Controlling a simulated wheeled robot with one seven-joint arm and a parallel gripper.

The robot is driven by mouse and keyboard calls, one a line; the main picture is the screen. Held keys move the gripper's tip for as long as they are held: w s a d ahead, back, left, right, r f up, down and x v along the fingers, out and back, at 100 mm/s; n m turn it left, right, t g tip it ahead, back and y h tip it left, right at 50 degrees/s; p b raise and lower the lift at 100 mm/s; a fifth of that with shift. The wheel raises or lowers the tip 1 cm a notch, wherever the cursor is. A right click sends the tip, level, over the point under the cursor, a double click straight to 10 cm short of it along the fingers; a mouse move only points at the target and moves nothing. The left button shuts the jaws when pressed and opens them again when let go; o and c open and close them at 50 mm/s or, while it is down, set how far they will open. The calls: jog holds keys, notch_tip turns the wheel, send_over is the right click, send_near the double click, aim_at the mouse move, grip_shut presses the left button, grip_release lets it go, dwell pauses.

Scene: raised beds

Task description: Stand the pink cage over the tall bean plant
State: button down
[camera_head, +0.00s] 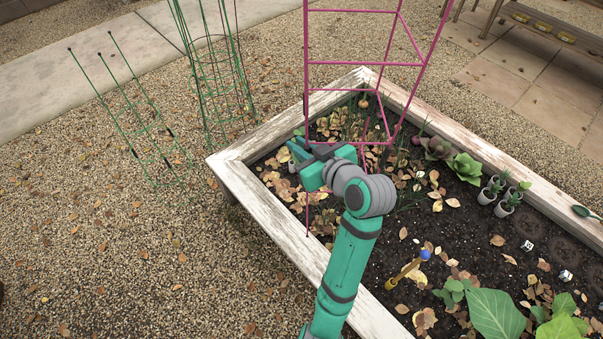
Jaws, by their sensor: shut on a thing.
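The pink cage (365,63) is a square wire frame with several rungs, seen at the upper middle over the far left corner of the raised bed (262,201). Its top runs out of the picture. My gripper (299,149) is shut on the cage's lower left part; my wrist hides much of the grip. One pink leg hangs below the gripper toward the soil, and I cannot tell if it touches. Thin green stalks and leaves show behind and below the cage, but I cannot tell which plant is the tall bean plant.
Green wire cages (213,65) and green stakes (122,88) stand on the gravel at left. In the bed are leafy rosettes (465,168), small potted plants (495,192), a yellow tool with a blue end (407,270) and large leaves (495,315). A bench (550,30) stands far right.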

notch_tip(320, 180, up, 23)
jog(key=shift+r, duration=0.2)
dwell(1.3)
jog(key=shift+s, duration=0.1)
